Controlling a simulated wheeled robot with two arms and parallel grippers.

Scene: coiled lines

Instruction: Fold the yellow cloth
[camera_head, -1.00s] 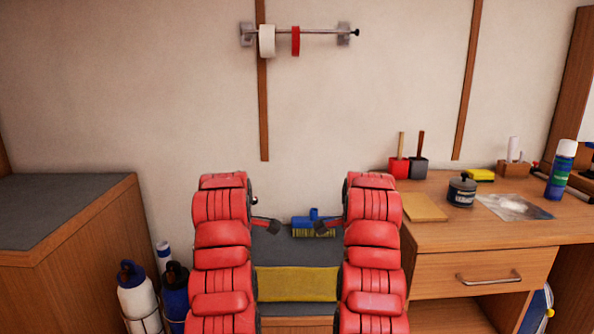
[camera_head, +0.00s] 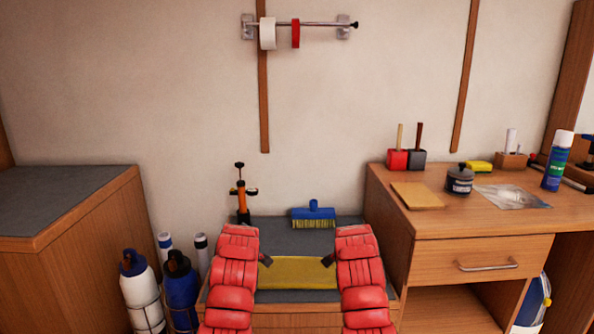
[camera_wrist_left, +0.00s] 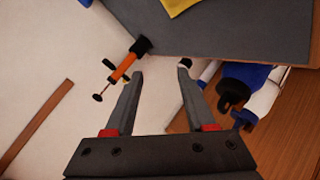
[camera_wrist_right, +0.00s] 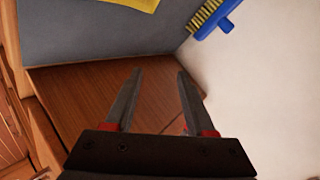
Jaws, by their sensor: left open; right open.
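The yellow cloth (camera_head: 296,272) lies flat on the grey top of a low bench (camera_head: 290,241) between my two red arms in the head view. Its left and right ends are partly hidden by the arms. A corner of it shows at the top of the left wrist view (camera_wrist_left: 180,5) and of the right wrist view (camera_wrist_right: 140,4). My left gripper (camera_wrist_left: 162,72) is open and empty, off the left side of the bench. My right gripper (camera_wrist_right: 158,73) is open and empty, off the right side. Neither touches the cloth.
A blue brush (camera_head: 313,217) and an orange pump (camera_head: 241,195) stand at the back of the bench. Blue and white bottles (camera_head: 140,285) stand at the left. A wooden desk (camera_head: 400,222) with a can and sponge is at the right.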

